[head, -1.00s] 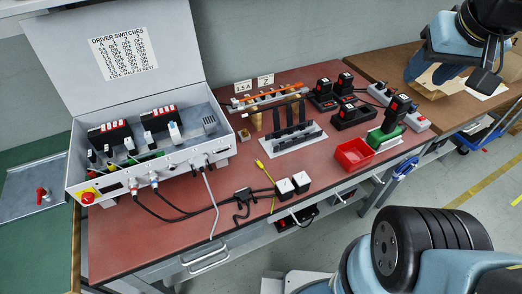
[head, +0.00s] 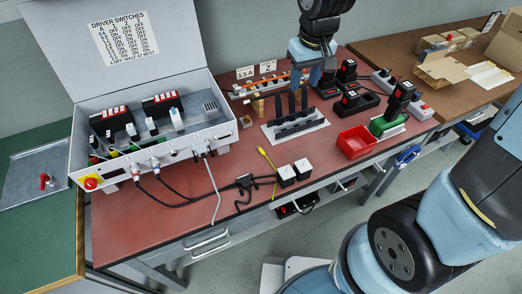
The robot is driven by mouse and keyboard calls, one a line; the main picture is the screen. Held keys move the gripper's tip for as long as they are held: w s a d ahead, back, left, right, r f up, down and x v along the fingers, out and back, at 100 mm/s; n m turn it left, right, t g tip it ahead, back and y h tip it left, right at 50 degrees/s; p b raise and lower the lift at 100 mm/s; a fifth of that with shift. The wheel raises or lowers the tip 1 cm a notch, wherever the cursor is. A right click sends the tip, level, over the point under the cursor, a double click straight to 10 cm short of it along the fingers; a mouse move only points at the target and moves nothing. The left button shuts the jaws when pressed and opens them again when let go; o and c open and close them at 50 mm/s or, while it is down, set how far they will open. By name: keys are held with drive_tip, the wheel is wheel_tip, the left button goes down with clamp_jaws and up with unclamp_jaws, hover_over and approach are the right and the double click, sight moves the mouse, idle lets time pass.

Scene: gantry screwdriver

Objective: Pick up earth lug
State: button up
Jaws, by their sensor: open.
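I cannot make out an earth lug for certain at this size. My gripper (head: 306,82) points down over the back of the bench, in front of the tool rack with orange handles and near the black upright tools.
An open grey control box (head: 160,145) with cables fills the left of the bench. A black tool stand (head: 296,125), a red tray (head: 356,142), chargers (head: 355,104) and a green-based driver (head: 390,120) crowd the right. A yellow tool (head: 266,160) and white plugs (head: 294,172) lie in front.

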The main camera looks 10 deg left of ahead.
drive_tip(key=n+g, duration=0.1)
drive_tip(key=n, duration=0.1)
hover_over(261, 150)
wheel_tip(261, 150, down, 11)
drive_tip(key=shift+h, duration=0.3)
wheel_tip(261, 150, down, 14)
drive_tip(key=shift+w+f, duration=0.1)
clamp_jaws()
idle(0.3)
